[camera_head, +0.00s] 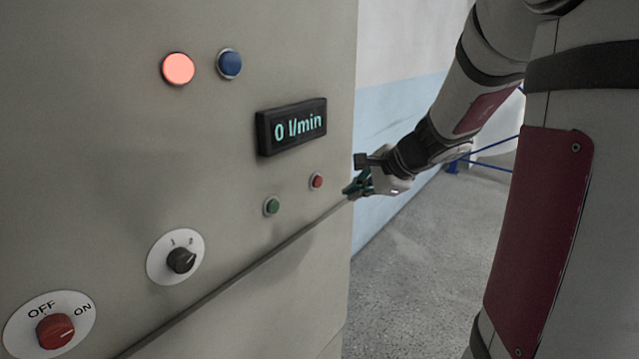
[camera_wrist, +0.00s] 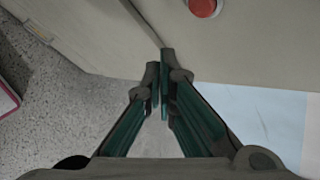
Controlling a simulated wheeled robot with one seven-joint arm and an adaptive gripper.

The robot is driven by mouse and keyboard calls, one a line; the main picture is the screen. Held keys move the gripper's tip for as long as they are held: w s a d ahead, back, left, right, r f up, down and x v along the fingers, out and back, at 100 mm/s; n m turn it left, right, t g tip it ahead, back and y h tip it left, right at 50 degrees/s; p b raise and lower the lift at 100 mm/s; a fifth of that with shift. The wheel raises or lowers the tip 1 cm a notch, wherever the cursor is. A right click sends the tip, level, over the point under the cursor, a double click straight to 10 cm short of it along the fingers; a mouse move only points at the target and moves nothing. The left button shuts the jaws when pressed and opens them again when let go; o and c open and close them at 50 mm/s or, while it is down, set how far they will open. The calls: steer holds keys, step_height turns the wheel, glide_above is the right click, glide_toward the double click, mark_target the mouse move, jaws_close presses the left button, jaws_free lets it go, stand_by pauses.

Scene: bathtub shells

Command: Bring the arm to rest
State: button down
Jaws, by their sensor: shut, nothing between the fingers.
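My gripper (camera_head: 350,190) is at the right edge of the control cabinet (camera_head: 120,130) in the head view, a little right of the small red button (camera_head: 317,181). In the wrist view my gripper (camera_wrist: 162,75) has its fingertips together with nothing between them. The red button (camera_wrist: 203,6) shows at the top of the wrist view, beyond the fingertips and apart from them. My arm reaches in from the upper right of the head view, bent downward at the forearm. Whether the fingertips touch the cabinet edge cannot be told.
The cabinet carries a display (camera_head: 291,127) reading 0 l/min, a lit red lamp (camera_head: 178,69), a blue button (camera_head: 229,64), a green button (camera_head: 271,206), a black selector (camera_head: 181,260) and a red OFF/ON knob (camera_head: 56,331). Grey floor (camera_head: 410,260) right of the cabinet is open.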

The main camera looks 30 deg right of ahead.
stand_by(0.3)
steer(key=s+a+r+n+g+y, duration=0.15)
steer(key=s+a+n, duration=0.3)
steer(key=a, duration=0.45)
steer(key=s+a+r+n+g, duration=0.1)
steer(key=s+a+r+n, duration=0.2)
steer(key=a+n, duration=0.4)
steer(key=s+a+n+g+h, duration=0.1)
steer(key=s+a+n, duration=0.4)
steer(key=s+n, duration=0.5)
steer(key=s+h, duration=0.1)
steer(key=s, duration=0.3)
steer(key=shift+s+a+f+h, duration=0.15)
steer(key=shift+s+h, duration=0.1)
steer(key=shift+h, duration=0.1)
steer(key=c, duration=2.3)
jaws_free()
steer(key=shift+n, duration=0.25)
